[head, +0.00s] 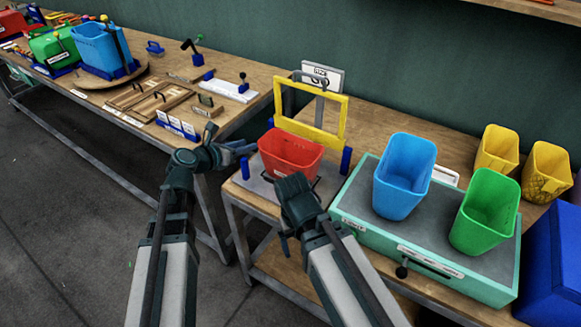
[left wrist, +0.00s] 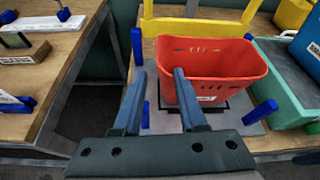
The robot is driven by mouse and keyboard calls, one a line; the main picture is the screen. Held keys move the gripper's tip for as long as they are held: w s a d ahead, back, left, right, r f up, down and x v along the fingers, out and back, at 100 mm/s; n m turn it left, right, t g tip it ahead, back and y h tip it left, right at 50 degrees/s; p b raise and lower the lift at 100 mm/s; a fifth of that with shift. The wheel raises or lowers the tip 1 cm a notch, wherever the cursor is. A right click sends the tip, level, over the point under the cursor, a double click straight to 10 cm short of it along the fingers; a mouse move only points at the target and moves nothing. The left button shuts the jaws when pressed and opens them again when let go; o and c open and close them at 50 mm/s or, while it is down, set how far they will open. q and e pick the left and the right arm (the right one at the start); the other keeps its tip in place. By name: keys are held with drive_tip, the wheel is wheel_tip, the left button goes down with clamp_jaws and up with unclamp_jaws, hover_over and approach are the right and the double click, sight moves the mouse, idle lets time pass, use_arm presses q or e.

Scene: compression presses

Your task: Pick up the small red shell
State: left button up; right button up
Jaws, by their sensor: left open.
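The small red shell (head: 291,150) is an open, tapered red tub standing upright on a grey plate at the near left corner of the right bench. It also shows large in the left wrist view (left wrist: 212,72). My left gripper (head: 238,149) is just left of the shell. Its jaws are open (left wrist: 158,78), with the left finger clear of the shell and the right finger overlapping its left front in the wrist view; I cannot tell if it touches. My right gripper (head: 297,188) is in front of the shell, its fingertips not clear.
A yellow frame (head: 345,122) stands behind the shell, with blue posts beside it. A teal press base (head: 360,208) to the right carries a blue tub (head: 404,175) and a green tub (head: 485,212). The left bench holds a wooden frame (head: 150,98). A gap separates the benches.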

sight(264, 137)
use_arm(q)
drive_tip(key=b+x, duration=0.1)
drive_tip(key=x, duration=0.4)
drive_tip(key=shift+w, duration=0.1)
drive_tip(key=shift+d+f, duration=0.1)
drive_tip(key=b+x, duration=0.2)
drive_tip(key=x, duration=0.3)
drive_tip(key=shift+w, duration=0.3)
drive_tip(key=shift+s, duration=0.1)
clamp_jaws()
idle(0.9)
